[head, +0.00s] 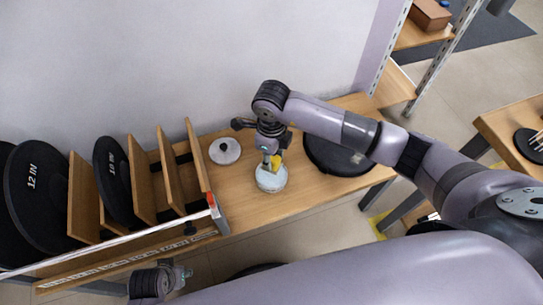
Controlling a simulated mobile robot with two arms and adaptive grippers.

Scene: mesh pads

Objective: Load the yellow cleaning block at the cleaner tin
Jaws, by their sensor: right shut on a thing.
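The yellow cleaning block (276,162) is at the fingertips of my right gripper (268,159), which is shut on it. The gripper points down over the cleaner tin (271,184), a round, pale, open-looking tin on the wooden bench. The block is at or just above the tin's mouth; I cannot tell whether it touches the contents. A round pale lid with a black knob (224,150) lies on the bench left of the tin. My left gripper (184,274) is low at the picture's bottom left, in front of the bench; its jaws are too small to read.
A wooden rack (170,170) with upright dividers and large black discs (38,193) stands left on the bench (245,205). A flat black round pad (335,155) lies right of the tin. A wall is behind. Another table (510,125) is at the right.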

